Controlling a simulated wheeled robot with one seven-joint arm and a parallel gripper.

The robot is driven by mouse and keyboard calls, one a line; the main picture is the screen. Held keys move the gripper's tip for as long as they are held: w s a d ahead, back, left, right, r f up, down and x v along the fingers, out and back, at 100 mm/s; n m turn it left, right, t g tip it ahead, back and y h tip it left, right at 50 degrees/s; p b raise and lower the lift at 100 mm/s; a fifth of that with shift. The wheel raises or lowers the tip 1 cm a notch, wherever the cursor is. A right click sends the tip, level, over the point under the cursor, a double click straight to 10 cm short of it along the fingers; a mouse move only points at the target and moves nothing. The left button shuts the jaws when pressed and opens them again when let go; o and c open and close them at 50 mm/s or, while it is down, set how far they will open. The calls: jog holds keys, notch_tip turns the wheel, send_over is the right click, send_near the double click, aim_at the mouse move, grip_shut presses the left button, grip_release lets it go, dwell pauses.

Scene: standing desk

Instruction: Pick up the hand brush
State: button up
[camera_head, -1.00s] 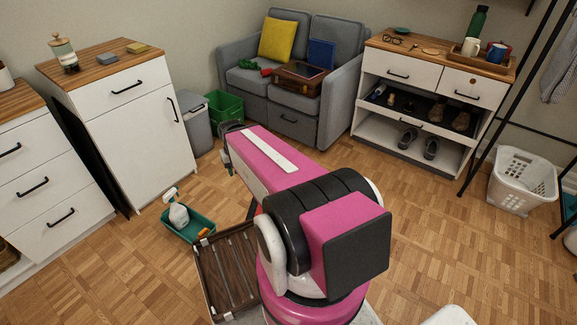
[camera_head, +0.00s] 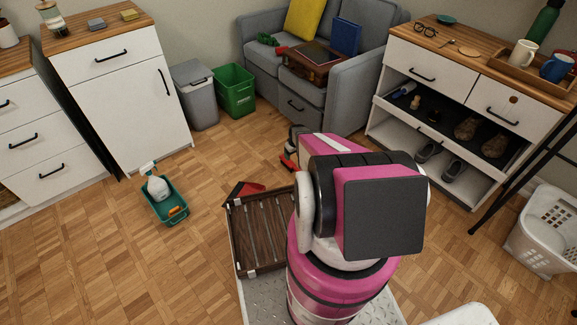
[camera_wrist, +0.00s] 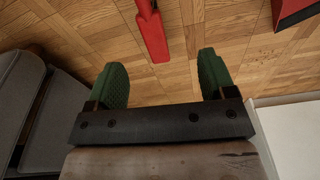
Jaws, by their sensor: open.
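The hand brush (camera_wrist: 152,32) shows in the wrist view as a red handle on the parquet floor, running out of the top edge. In the head view a small red piece (camera_head: 289,161), probably the brush, shows just left of my arm. My gripper (camera_wrist: 163,72) is open and empty, its two green-padded fingers spread. The handle's near end lies ahead of the gap between the fingertips, apart from both. A red dustpan (camera_wrist: 292,10) lies to the right of the brush and also shows in the head view (camera_head: 243,189).
A dark slatted tray (camera_head: 262,235) sits beside my arm. A teal caddy (camera_head: 157,209) with a spray bottle stands on the floor at left. A green bin (camera_head: 236,90), grey bin and grey sofa (camera_head: 345,107) stand behind.

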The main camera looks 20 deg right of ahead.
send_over(294, 166)
jog(key=f, duration=0.3)
jog(key=s+f, duration=0.1)
jog(key=shift+d+f, duration=0.2)
jog(key=shift+f, duration=0.15)
jog(key=f, duration=0.3)
jog(key=w+f, duration=0.1)
jog(key=f, duration=0.6)
jog(key=shift+w+a+f, duration=0.1)
jog(key=shift+w+a, duration=0.1)
jog(key=c, duration=1.1)
